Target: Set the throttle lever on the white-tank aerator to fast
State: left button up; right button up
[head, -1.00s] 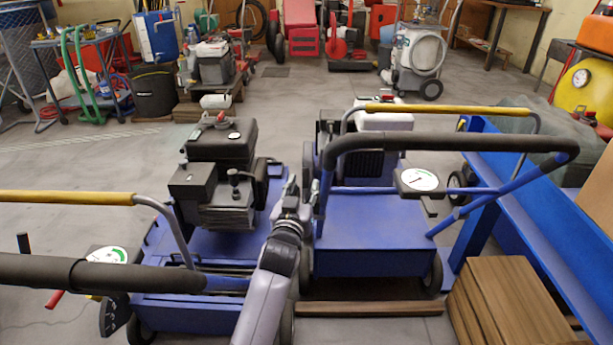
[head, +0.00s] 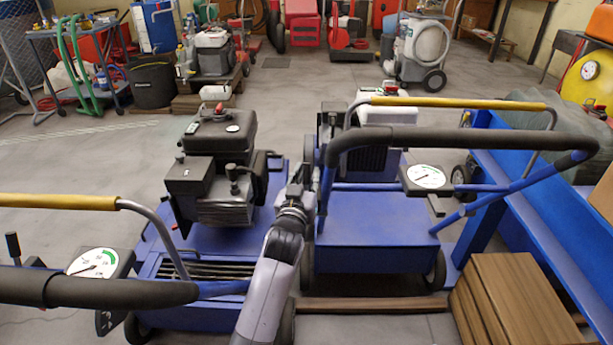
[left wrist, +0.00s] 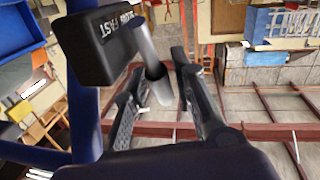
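The white-tank aerator (head: 375,232) is the blue machine right of centre; its white tank (head: 383,112) shows behind the black handlebar. In the left wrist view a black control box (left wrist: 100,45) carries the words SLOW and FAST, seen upside down. A grey metal throttle lever (left wrist: 150,68) sticks out from the box. My left gripper (head: 303,175) is beside the left side of this aerator. In the left wrist view the left gripper (left wrist: 160,92) is open, with the lever's end between its spread fingers; contact cannot be told. My right gripper is not in view.
A second blue aerator with a black tank (head: 222,130) stands close on the left. Wooden boards (head: 510,305) lie at front right, beside a long blue frame (head: 530,215). The floor behind the machines is mostly clear.

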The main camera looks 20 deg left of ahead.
pick_arm(q)
grip_shut()
dwell(0.6)
